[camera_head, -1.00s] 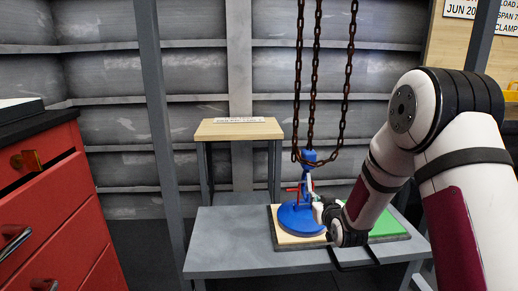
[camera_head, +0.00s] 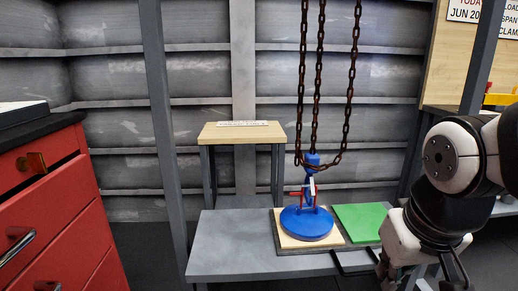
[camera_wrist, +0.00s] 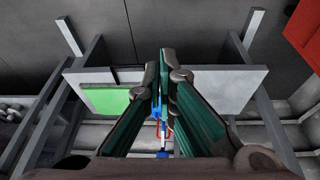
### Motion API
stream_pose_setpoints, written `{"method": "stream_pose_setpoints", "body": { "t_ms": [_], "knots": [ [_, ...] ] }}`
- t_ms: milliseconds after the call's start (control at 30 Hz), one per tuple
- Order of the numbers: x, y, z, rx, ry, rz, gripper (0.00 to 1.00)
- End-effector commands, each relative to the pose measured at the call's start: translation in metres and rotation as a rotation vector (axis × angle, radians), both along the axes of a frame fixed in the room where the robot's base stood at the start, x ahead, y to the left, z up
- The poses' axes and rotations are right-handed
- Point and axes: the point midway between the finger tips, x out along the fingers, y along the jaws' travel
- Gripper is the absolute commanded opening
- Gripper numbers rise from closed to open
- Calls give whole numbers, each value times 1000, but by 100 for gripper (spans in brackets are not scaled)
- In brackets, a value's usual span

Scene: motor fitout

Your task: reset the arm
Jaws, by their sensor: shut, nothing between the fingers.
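My gripper (camera_wrist: 164,72) is shut and empty in the wrist view, its green-sided fingers meeting near the picture's middle. In the head view my arm is folded at the right, clear of the grey table (camera_head: 222,245). A blue round-based fixture (camera_head: 306,224) with a red handle stands upright on a pale board (camera_head: 328,240). In the wrist view only a small part of the blue fixture (camera_wrist: 157,112) shows behind the fingers. A green pad (camera_head: 360,222) lies beside the board; it also shows in the wrist view (camera_wrist: 106,100).
Rusty chains (camera_head: 317,80) hang over the fixture, looping near its top. A wooden-topped stand (camera_head: 242,133) with a label is behind the table. A red drawer cabinet (camera_head: 50,210) stands left. A grey post (camera_head: 163,130) rises in front. The table's left part is clear.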

Motion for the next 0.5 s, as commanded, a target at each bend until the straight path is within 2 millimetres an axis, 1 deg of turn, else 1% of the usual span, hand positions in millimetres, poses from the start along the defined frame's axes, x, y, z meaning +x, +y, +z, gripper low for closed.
{"method": "stream_pose_setpoints", "body": {
  "t_ms": [33, 100, 200, 300, 467, 500],
  "knots": [
    [-25, 1, 3, 4, 32, -5, 0],
    [-55, 2, 4, 11, 86, -12, 0],
    [-92, 4, 4, 20, 151, -20, 0],
    [-124, 6, 3, 29, 207, -25, 0],
    [-170, 8, 2, 40, 290, -30, 0],
    [-169, 8, 9, 40, 292, -30, 0]
  ]
}}
